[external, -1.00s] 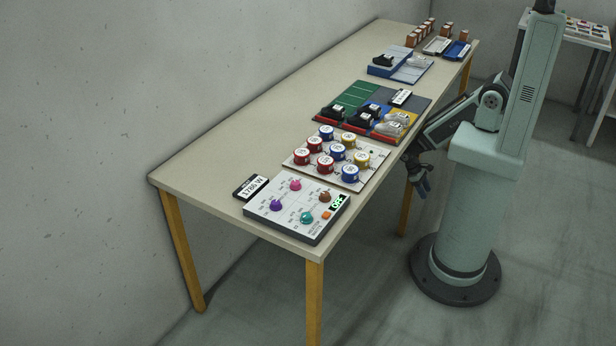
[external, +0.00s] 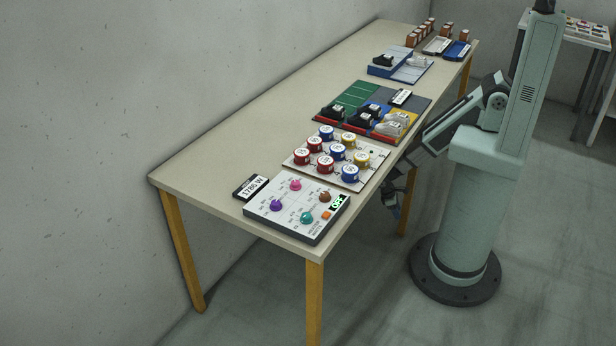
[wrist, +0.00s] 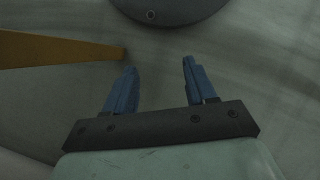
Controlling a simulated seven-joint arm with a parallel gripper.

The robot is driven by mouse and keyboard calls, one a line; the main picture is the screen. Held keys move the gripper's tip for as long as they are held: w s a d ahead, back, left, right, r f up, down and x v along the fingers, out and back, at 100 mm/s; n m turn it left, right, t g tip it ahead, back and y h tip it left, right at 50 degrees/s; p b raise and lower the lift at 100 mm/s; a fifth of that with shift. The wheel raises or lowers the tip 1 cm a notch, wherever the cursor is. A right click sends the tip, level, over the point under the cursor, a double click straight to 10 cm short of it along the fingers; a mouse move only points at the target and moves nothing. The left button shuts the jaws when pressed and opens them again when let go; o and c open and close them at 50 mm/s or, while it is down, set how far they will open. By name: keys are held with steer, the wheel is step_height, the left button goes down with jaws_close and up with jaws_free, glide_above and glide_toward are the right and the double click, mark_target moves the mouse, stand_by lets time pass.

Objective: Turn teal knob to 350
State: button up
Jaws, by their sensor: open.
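The teal knob (external: 307,217) sits at the front of a white control panel (external: 268,218) on the near end of the table. Pink (external: 295,185), purple (external: 276,205) and brown (external: 324,196) knobs share the panel. The small markings around the teal knob are too small to read. My gripper (external: 392,204) hangs beyond the table's right edge, below the top, apart from the panel. In the wrist view my gripper (wrist: 159,82) has its blue fingers spread with nothing between them; it points at the floor.
A black display reading 1786 W (external: 251,188) lies beside the panel. A board of red, blue and yellow round pieces (external: 294,160) is behind it. Coloured trays with shoes (external: 362,115) stand farther back. A table leg (wrist: 60,50) shows near my fingers. The left tabletop is clear.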

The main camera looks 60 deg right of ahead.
steer(key=w+a+f+n+t, duration=0.1)
steer(key=w+a+f+n, duration=0.15)
steer(key=a, duration=0.55)
steer(key=w+a+f+n+t, duration=0.1)
steer(key=w+a+f+n, duration=0.2)
steer(key=a, duration=0.5)
steer(key=s+a+r+n+y, duration=0.1)
steer(key=a+r, duration=0.1)
steer(key=a, duration=0.9)
steer(key=s+a+r+n+y, duration=0.1)
steer(key=a+r, duration=0.1)
steer(key=a, duration=0.8)
steer(key=s+a+r+n+y, duration=0.1)
steer(key=s+a+r, duration=0.25)
steer(key=a, duration=0.25)
steer(key=s+a+r+g, duration=0.1)
steer(key=s+a+r, duration=0.25)
steer(key=a, duration=0.35)
steer(key=s+a+r+n+y, duration=0.1)
steer(key=s+a+r, duration=0.25)
steer(key=a, duration=0.25)
steer(key=s+a+r+n+g, duration=0.3)
steer(key=s+a+r+n, duration=0.1)
steer(key=s+a+r, duration=1.4)
step_height(320, 180, up, 43)
steer(key=t+h, duration=0.2)
steer(key=t, duration=0.5)
glide_above(306, 215)
step_height(306, 215, down, 14)
steer(key=shift+r, duration=0.25)
